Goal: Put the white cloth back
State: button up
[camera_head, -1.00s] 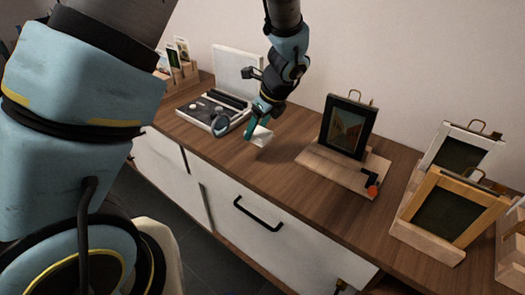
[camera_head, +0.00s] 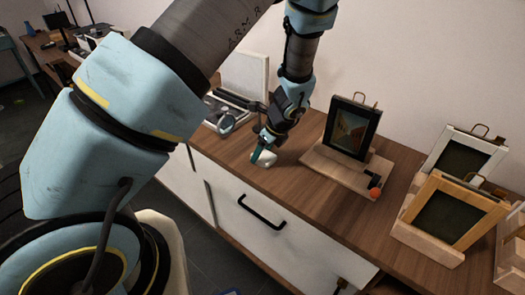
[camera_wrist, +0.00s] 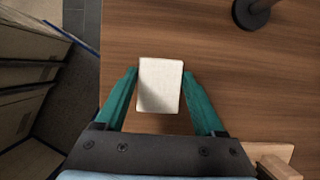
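The white cloth (camera_head: 262,159) is a small pale block-like pad at my gripper's tip, low over the wooden cabinet top (camera_head: 295,178). In the wrist view, the cloth (camera_wrist: 160,86) sits between the two green fingers of my gripper (camera_wrist: 160,78), with its sides against or very near them. The gripper (camera_head: 264,154) appears shut on it. I cannot tell whether the cloth's underside touches the wood.
A wooden stand with a dark-framed picture (camera_head: 351,128) and an orange knob (camera_head: 375,193) is to the right. More framed pictures (camera_head: 464,152) stand at the far right. A white case (camera_head: 245,72) and a round-headed device (camera_head: 226,124) are behind my arm. Bare wood lies between.

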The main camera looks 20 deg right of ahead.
jog(key=o, duration=0.4)
jog(key=b+v, duration=0.1)
jog(key=v, duration=1.1)
jog(key=shift+b, duration=0.4)
jog(key=a+r+n, duration=0.2)
jog(key=a+n, duration=0.7)
jog(key=a, duration=0.1)
jog(key=a+r+n+g+h, duration=0.1)
jog(key=a+r+n, duration=0.1)
jog(key=a+n, duration=0.8)
jog(key=a+r+n+g+h, duration=0.1)
jog(key=a+r+n, duration=0.2)
jog(key=a+n, duration=0.7)
jog(key=shift+s+a, duration=0.15)
jog(key=shift+a, duration=0.95)
